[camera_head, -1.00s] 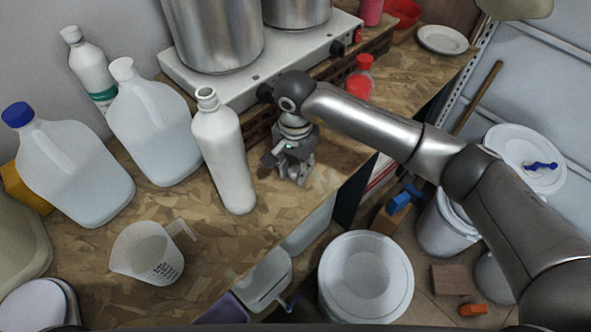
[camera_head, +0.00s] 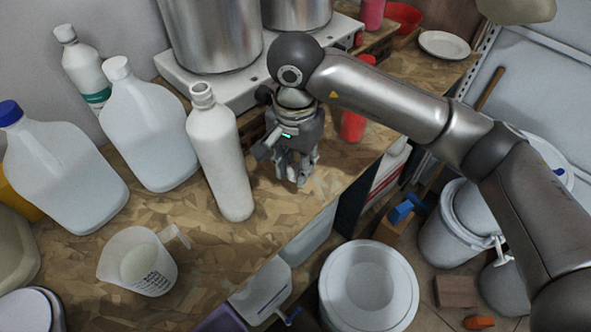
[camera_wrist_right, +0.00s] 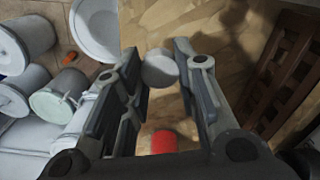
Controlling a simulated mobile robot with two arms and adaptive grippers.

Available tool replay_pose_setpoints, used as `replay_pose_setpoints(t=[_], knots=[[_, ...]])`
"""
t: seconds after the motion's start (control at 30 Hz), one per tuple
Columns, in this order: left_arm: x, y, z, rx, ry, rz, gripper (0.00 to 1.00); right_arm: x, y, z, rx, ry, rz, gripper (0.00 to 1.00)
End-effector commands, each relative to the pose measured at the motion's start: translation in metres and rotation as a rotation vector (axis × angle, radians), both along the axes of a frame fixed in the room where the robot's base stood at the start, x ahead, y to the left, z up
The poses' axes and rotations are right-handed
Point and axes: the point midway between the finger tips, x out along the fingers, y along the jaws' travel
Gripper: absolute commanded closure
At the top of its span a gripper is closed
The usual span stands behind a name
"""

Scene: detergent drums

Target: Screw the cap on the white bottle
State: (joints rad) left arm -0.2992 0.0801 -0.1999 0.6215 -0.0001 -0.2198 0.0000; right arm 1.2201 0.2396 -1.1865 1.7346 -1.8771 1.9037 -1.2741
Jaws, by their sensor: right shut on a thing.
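The white bottle (camera_head: 219,160) stands upright on the wooden worktop in the head view, its mouth open and uncapped. My right gripper (camera_head: 296,177) is to the right of the bottle, pointing down over the worktop and apart from the bottle. In the right wrist view, a small round white cap (camera_wrist_right: 160,69) sits between the fingertips of the right gripper (camera_wrist_right: 158,62), which is shut on it. The cap is hard to make out in the head view, where the fingers hide it. My left gripper is not in view.
Several jugs, one with a blue cap (camera_head: 9,112), stand left of the bottle. A measuring cup (camera_head: 137,264) is in front. A stove (camera_head: 240,98) with steel pots is behind. A red bottle (camera_head: 354,126) stands behind my right arm. A white bucket (camera_head: 368,290) is below the worktop edge.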

Motion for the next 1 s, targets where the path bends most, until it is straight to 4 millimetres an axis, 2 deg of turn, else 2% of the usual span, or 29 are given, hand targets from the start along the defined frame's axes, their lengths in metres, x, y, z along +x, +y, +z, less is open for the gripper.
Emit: replay_pose_setpoints(t=[0.03, 0.2, 0.33, 0.5, 0.67, 0.77, 1.0], knots=[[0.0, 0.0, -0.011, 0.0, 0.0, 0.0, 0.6, -0.011, 0.0, 0.004, 0.0, -0.006, 0.006, 0.79], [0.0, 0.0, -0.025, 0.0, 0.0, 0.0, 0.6, -0.049, 0.001, 0.02, 0.001, -0.005, 0.005, 0.79], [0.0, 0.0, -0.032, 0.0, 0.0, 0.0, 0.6, -0.071, 0.001, 0.031, 0.0, -0.002, 0.003, 0.79], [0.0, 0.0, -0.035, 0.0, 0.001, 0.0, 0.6, -0.087, 0.0, 0.04, 0.001, 0.0, 0.002, 0.79], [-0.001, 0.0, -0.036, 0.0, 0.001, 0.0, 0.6, -0.087, -0.013, 0.035, 0.003, 0.003, 0.025, 0.79], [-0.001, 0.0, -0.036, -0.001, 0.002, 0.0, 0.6, -0.08, -0.032, 0.024, 0.008, 0.007, 0.066, 0.79], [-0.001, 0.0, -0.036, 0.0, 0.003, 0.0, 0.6, -0.066, -0.089, -0.008, 0.019, 0.006, 0.211, 0.79]])
